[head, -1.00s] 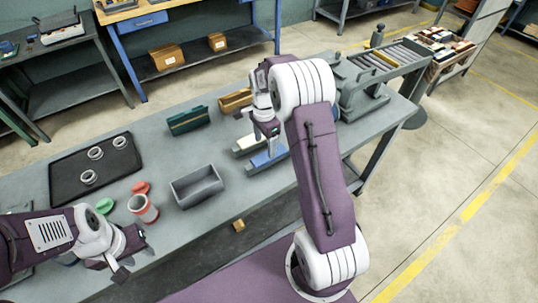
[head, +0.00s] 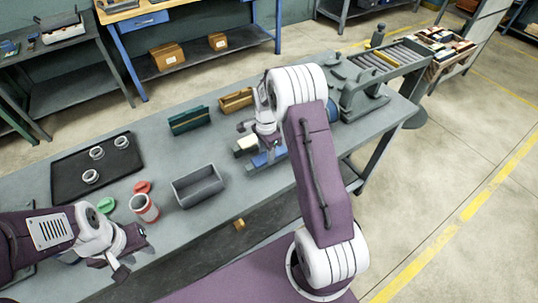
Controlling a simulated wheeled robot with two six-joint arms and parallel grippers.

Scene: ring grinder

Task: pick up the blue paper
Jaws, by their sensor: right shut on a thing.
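The blue paper (head: 260,160) is a small blue stack near the right-hand part of the grey workbench. My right gripper (head: 268,152) reaches down from above and is shut on the blue paper. Its fingers cover the middle of the blue paper, so blue shows on both sides. I cannot tell whether the blue paper still touches the surface under it. My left gripper (head: 124,254) is open and empty at the bench's front left.
A pale block (head: 244,145) lies just left of the blue paper. A grey bin (head: 198,187), a red-and-white cup (head: 145,208) and a black tray (head: 75,178) with rings stand further left.

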